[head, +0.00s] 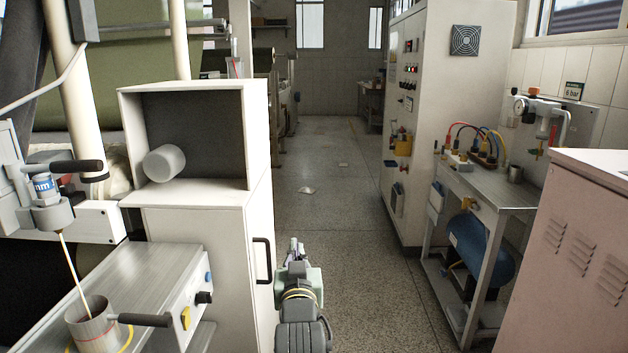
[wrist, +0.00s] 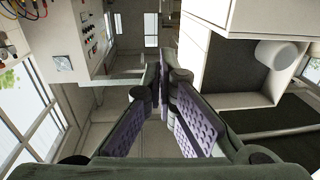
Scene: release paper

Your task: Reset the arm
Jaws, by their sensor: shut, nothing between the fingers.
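My arm shows at the bottom middle of the head view, stretched forward over the floor beside the white cabinet. My gripper (head: 293,246) is at its end, small in that view, in the air just right of the cabinet's black handle. In the wrist view my gripper (wrist: 161,72) has its purple ribbed finger pads meeting at the tips. It is shut and empty, touching nothing that I can see.
The white cabinet (head: 205,235) stands close on the left, with a white roll (head: 164,163) in its open top. A metal pot (head: 93,322) is on the bench at lower left. A blue tank (head: 479,248) sits under the right-hand table. The aisle floor (head: 335,180) ahead is mostly clear.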

